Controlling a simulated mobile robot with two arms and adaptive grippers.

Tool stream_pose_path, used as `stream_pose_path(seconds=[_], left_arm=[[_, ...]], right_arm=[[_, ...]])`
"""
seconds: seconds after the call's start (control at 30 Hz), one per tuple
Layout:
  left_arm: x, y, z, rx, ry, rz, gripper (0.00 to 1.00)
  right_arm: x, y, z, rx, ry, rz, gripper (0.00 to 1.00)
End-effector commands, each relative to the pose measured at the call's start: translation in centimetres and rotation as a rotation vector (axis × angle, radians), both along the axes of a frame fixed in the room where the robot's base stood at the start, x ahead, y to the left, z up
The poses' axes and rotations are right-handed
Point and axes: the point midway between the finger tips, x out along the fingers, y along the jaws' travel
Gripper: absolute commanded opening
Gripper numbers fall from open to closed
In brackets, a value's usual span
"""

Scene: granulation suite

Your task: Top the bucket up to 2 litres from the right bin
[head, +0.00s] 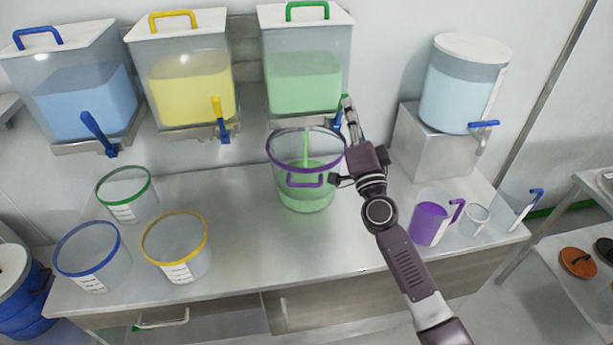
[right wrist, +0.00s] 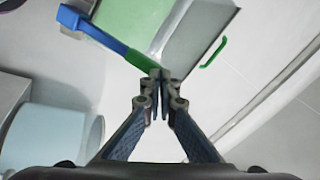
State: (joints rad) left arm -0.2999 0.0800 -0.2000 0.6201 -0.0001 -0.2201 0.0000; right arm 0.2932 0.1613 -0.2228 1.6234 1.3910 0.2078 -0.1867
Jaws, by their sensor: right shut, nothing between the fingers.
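The right bin (head: 305,80) is clear with a green handle on its lid and green contents. A green stream falls from under it into the clear bucket with a purple rim (head: 306,133). The bucket stands upright on the bench below, with green liquid in roughly its lower half; I see no readable scale. My right gripper (head: 347,103) is shut and empty beside the bin's tap lever. In the right wrist view its closed fingertips (right wrist: 160,75) are at the end of the green and blue lever (right wrist: 108,40); I cannot tell whether they touch. My left gripper is not in view.
Blue (head: 85,100) and yellow (head: 190,88) bins hang to the left. Three rimmed buckets stand at the bench's left, including a yellow-rimmed one (head: 177,250). A water tank (head: 462,85), a purple jug (head: 429,224) and clear cups stand right. The bench front centre is clear.

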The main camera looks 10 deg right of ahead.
Motion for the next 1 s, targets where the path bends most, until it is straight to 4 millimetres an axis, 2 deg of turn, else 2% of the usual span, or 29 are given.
stream_pose_path(seconds=[0.13, 0.23, 0.7, 1.0], left_arm=[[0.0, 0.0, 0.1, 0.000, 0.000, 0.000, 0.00], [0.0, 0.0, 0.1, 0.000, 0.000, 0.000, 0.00], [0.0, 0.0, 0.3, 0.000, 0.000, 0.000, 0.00], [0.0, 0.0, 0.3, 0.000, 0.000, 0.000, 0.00]], right_arm=[[1.3, 0.0, 0.7, 0.000, -0.001, 0.000, 0.00], [1.0, 0.0, 0.4, 0.000, 0.001, 0.000, 0.00], [-3.0, -0.1, -1.3, 0.000, 0.001, 0.000, 0.00], [-3.6, -0.1, -1.4, 0.000, 0.000, 0.000, 0.00]])
